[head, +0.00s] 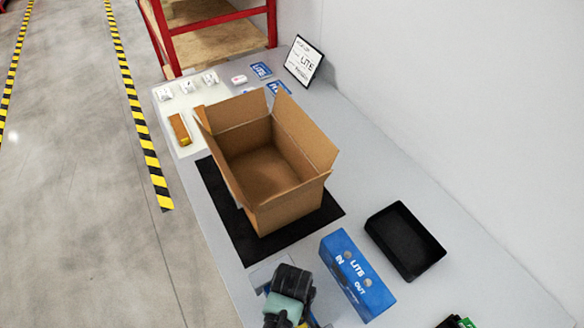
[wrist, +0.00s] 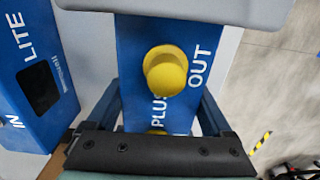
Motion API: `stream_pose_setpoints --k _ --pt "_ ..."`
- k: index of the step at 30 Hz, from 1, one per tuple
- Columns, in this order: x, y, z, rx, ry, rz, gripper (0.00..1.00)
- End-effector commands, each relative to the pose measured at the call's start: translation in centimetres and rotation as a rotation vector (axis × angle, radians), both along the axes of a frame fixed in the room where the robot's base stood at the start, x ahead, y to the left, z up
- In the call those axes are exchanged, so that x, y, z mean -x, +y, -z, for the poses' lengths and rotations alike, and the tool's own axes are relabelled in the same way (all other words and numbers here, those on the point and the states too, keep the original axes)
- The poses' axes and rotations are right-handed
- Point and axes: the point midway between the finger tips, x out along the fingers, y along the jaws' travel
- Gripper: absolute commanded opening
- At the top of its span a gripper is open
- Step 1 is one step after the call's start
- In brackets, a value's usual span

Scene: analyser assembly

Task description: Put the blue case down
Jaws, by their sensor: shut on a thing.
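My gripper (head: 288,300) is at the bottom middle of the head view, over the table's front left part. In the wrist view my gripper (wrist: 157,105) is shut on a blue case (wrist: 133,45) marked PLUS and OUT, with a yellow round knob on its face. Its fingers stand on either side of the case. My gripper hides most of this case in the head view, and I cannot tell whether it touches the table. A second blue case (head: 357,278), marked LITE, IN and OUT, stands just right; it also shows in the wrist view (wrist: 42,70).
An open cardboard box (head: 290,205) stands on a black mat (head: 232,222) beyond my gripper. A black empty tray (head: 405,242) lies at the right. Small white parts, blue cards and a LITE sign (head: 304,61) are at the far end. Bare table (head: 365,180) lies between.

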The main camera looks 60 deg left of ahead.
Motion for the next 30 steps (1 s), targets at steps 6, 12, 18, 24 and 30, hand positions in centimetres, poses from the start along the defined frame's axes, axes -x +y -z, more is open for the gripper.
stream_pose_setpoints --k 6,12,18,24,30 --pt "-0.2 0.1 0.1 -0.004 -0.004 0.001 0.0" --pt "-0.2 0.1 0.4 -0.003 -0.004 0.001 0.0" --pt "-0.1 0.0 0.5 -0.001 -0.001 0.001 1.0" --pt "-0.1 0.0 0.3 -0.001 -0.001 0.0 1.0" --pt "-0.1 0.1 -1.9 -0.003 -0.004 0.001 1.0"
